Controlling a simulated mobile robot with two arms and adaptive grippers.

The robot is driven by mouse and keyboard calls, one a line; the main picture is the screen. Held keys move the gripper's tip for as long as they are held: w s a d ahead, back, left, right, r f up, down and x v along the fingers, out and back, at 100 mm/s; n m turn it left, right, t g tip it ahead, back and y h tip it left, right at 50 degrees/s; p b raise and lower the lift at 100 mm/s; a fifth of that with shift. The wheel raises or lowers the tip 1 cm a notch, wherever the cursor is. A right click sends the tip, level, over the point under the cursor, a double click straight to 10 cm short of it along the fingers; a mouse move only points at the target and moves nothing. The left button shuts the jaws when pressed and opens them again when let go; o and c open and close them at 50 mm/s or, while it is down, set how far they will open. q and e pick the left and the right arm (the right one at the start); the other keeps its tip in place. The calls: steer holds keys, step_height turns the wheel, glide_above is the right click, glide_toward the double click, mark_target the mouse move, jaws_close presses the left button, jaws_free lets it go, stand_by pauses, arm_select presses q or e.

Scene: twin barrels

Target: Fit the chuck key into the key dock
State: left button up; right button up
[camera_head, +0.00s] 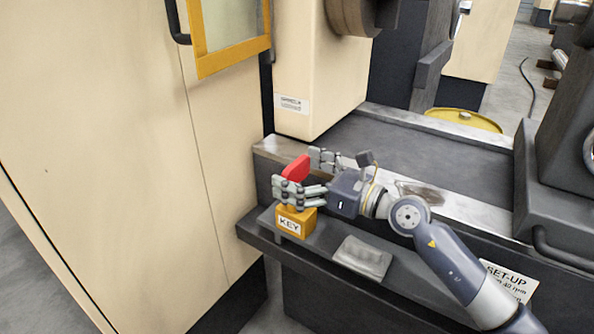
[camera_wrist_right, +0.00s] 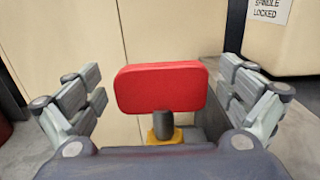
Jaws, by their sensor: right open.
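The chuck key has a red block handle (camera_head: 295,168) and a short dark shaft, both seen in the right wrist view (camera_wrist_right: 160,88). The yellow key dock (camera_head: 296,221), labelled KEY, sits on the machine's front ledge. It shows just below the shaft in the wrist view (camera_wrist_right: 174,137). The key stands upright over the dock, its shaft's lower end appearing to meet it; how deep it sits is hidden. My right gripper (camera_head: 298,173) is open, with its fingers on both sides of the red handle and gaps visible in the wrist view. My left gripper is not in view.
A grey moulded tray or pad (camera_head: 362,257) lies on the ledge right of the dock, below my right forearm. A cream machine cabinet (camera_head: 110,150) rises close on the left. A set-up card (camera_head: 510,280) is at the right. The dark machine bed (camera_head: 420,150) lies behind.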

steer(key=shift+f, duration=0.1)
steer(key=v, duration=1.2)
